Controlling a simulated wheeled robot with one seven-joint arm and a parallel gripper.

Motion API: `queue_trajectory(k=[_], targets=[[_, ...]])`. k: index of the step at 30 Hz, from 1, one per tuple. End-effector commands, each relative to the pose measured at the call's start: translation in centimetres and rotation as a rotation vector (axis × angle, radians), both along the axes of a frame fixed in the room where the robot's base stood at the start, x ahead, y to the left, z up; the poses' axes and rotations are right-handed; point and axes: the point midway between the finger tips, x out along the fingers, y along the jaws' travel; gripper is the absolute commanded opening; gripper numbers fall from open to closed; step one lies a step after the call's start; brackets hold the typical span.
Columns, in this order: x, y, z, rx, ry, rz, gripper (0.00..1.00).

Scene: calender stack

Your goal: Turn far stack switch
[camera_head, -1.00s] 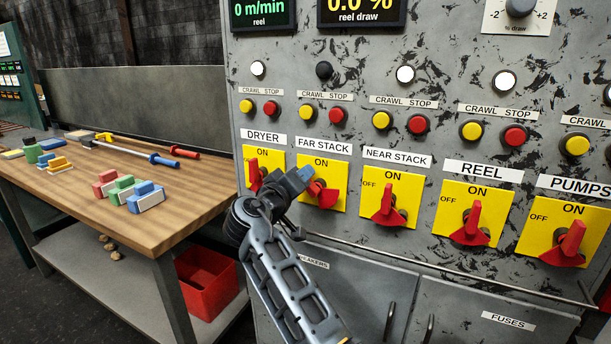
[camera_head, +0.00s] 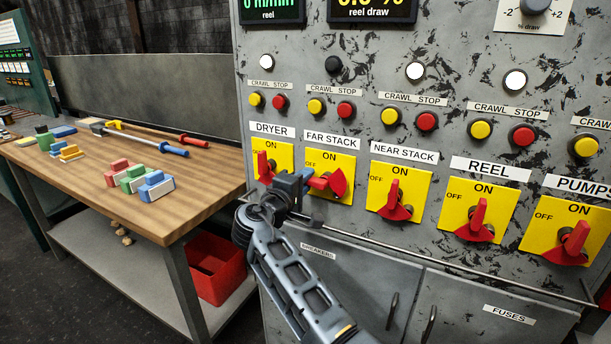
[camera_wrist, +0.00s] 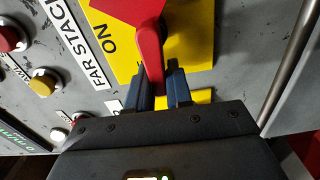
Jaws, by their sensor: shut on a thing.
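The far stack switch (camera_head: 337,181) is a red handle on a yellow plate (camera_head: 343,162) marked ON and OFF, under the FAR STACK label. Its handle lies about level, with its narrow end pointing left toward the OFF side. My gripper (camera_head: 311,178) comes from the lower left and is shut on that narrow end. In the wrist view the red handle (camera_wrist: 150,50) runs down between the two dark blue fingers of my gripper (camera_wrist: 160,90). The fingers partly hide the handle's tip and the plate.
The dryer switch (camera_head: 263,168) is close to the left of my gripper, its handle upright. The near stack switch (camera_head: 394,200) is to the right, also upright. A metal rail (camera_head: 440,265) crosses below the switches. A wooden workbench (camera_head: 90,190) stands at left.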

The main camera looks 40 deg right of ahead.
Motion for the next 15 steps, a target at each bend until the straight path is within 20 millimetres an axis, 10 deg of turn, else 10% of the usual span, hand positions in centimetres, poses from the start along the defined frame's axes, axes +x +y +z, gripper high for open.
queue_trajectory(k=[15], targets=[[0.02,0.13,-0.41,-0.013,0.041,0.002,0.00]])
